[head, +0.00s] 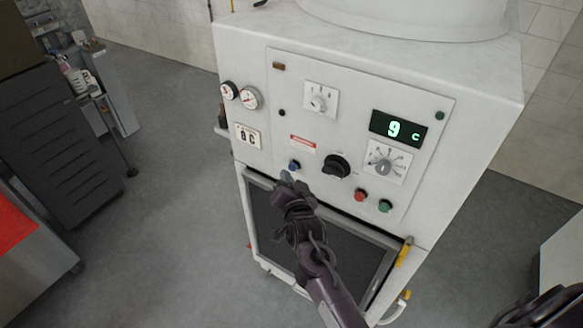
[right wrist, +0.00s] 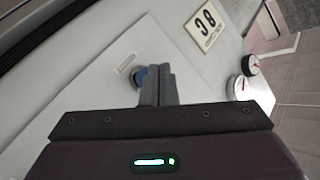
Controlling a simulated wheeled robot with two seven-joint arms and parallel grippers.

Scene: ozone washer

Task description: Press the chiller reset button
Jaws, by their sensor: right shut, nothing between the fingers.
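The white chiller machine (head: 235,60) stands in the middle of the head view with its control panel facing me. A small blue button (head: 294,164) sits low on the left of the panel, below a red label. My right gripper (head: 287,177) is shut and empty, with its fingertips just below and left of the blue button. In the right wrist view the shut fingers (right wrist: 157,82) overlap the blue button (right wrist: 139,77) and hide part of it. I cannot tell whether they touch it. No label naming a reset button is readable. My left gripper is not in view.
The panel also carries a black knob (head: 337,166), a red button (head: 361,195), a green button (head: 385,206), a dial (head: 383,166) and a display (head: 398,129) reading 9 C. Two gauges (head: 250,98) are at left. A dark drawer cabinet (head: 50,140) stands far left. Open floor lies between.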

